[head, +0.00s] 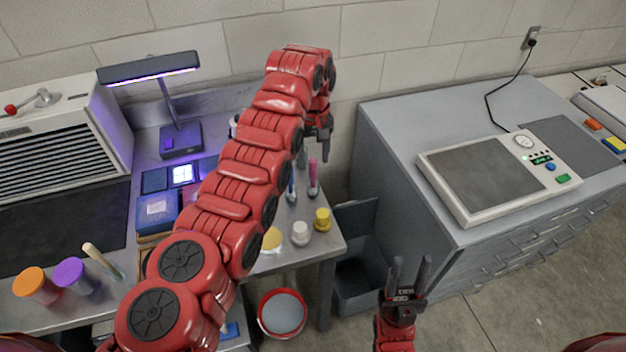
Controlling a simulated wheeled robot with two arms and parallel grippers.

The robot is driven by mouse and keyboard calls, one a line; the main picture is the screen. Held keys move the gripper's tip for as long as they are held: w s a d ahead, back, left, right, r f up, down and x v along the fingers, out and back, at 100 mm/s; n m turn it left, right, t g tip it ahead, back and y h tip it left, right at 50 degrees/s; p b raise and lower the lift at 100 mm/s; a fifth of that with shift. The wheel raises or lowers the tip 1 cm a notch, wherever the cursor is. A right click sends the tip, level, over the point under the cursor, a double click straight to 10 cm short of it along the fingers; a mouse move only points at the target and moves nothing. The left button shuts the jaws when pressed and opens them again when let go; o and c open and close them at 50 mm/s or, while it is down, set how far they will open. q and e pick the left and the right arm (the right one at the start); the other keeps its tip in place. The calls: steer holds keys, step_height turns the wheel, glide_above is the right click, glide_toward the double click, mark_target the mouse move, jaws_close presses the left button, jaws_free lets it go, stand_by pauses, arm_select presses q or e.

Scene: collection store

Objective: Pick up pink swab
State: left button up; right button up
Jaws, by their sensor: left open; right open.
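The pink swab (313,174) stands upright near the right end of the grey bench, with its lower end in a small holder. A blue swab (291,188) stands just to its left, partly hidden by my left arm. My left gripper (314,157) points down at the top of the pink swab. Its fingers are apart; I cannot tell whether the swab's tip is between them or only in line with them. My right gripper (408,263) is open and empty, low in front of the grey cabinet.
Yellow (323,220) and white (300,234) jars stand in front of the swabs. A lamp (150,68) is at the back left. A scale-like device (500,175) sits on the right cabinet (400,150). A red-rimmed bucket (283,313) and grey bin (358,288) are below.

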mark_target(313, 169)
arm_select(q)
steer(key=f+p, duration=0.3)
steer(key=f, duration=0.1)
steer(key=shift+w+f, duration=0.3)
steer(key=shift+f, duration=0.25)
jaws_close()
